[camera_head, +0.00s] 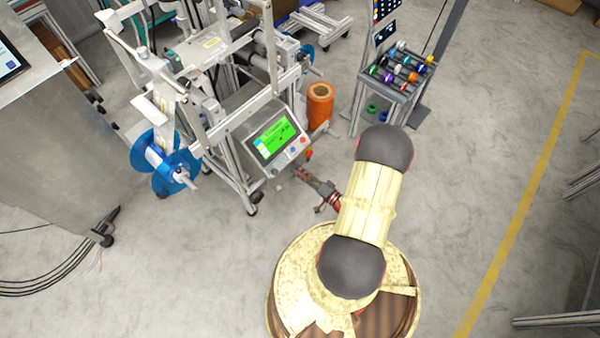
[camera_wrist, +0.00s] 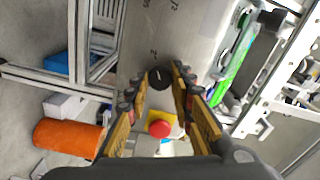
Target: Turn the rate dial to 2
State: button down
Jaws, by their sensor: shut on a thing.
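The rate dial (camera_wrist: 160,77) is a small round black knob on the grey panel face (camera_wrist: 165,30) of the machine. My gripper (camera_wrist: 159,78) has its two fingers on either side of the dial, closed on it. A light mark shows on the knob, but its exact heading is too small to read. Small dark printed characters stand on the panel just beyond the knob; one looks like a 2. In the head view my gripper (camera_head: 300,174) reaches the lower part of the control box, below the green screen (camera_head: 273,138). The dial cannot be made out there.
A red push button (camera_wrist: 160,128) on a yellow base sits between my fingers, nearer the palm. An orange roll (camera_head: 320,106) stands right of the machine. A blue reel (camera_head: 160,165) is at its left. A rack (camera_head: 398,94) with coloured spools stands farther right. Open floor lies right.

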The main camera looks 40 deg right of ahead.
dwell(0.3)
jog(key=c, duration=1.5)
grip_release()
jog(key=shift+c, duration=0.2)
jog(key=shift+s, duration=0.1)
jog(key=s, duration=1.1)
jog(key=shift+s+d, duration=0.4)
jog(key=shift+d, duration=0.05)
